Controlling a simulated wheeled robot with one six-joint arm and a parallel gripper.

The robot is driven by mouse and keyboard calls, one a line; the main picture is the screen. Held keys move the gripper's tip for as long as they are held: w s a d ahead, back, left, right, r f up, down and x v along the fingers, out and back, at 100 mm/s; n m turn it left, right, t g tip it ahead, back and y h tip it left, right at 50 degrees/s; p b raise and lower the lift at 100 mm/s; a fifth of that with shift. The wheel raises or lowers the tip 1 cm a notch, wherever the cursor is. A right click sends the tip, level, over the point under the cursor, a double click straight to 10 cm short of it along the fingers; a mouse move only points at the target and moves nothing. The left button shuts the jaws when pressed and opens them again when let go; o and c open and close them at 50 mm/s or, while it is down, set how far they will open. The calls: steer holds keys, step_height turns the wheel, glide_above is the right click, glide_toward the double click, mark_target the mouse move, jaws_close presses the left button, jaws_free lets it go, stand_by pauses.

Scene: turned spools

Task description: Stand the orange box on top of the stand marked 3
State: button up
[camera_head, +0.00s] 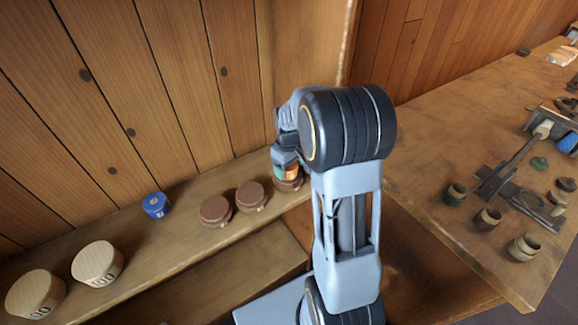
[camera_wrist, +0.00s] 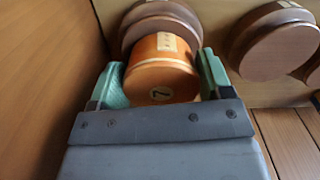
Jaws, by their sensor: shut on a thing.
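The orange box (camera_wrist: 160,72) is round, with a pale label on its far side and a 7 on the near face. My gripper (camera_wrist: 159,78) is shut on it, with a green fingertip on each side. In the head view the orange box (camera_head: 292,173) shows small under my gripper (camera_head: 286,165), at or just above the rightmost brown stand (camera_head: 288,186). That stand (camera_wrist: 130,30) is partly hidden behind the box in the wrist view. I cannot tell whether box and stand touch. No 3 is readable on any stand.
Two more brown stands (camera_head: 215,210) (camera_head: 251,196) stand to the left on the wooden shelf (camera_head: 185,245). A blue box (camera_head: 156,205) and two pale stands (camera_head: 97,263) (camera_head: 35,293) are farther left. A plank wall (camera_head: 180,80) rises close behind. A table (camera_head: 440,150) with pots is at right.

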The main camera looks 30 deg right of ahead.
steer(key=o, duration=1)
steer(key=shift+f, duration=0.15)
step_height(320, 180, up, 12)
steer(key=s+a+m+t, duration=0.3)
steer(key=s+a, duration=0.7)
steer(key=s, duration=0.5)
steer(key=shift+s+f+m+p, duration=0.3)
steer(key=shift+f+p, duration=0.15)
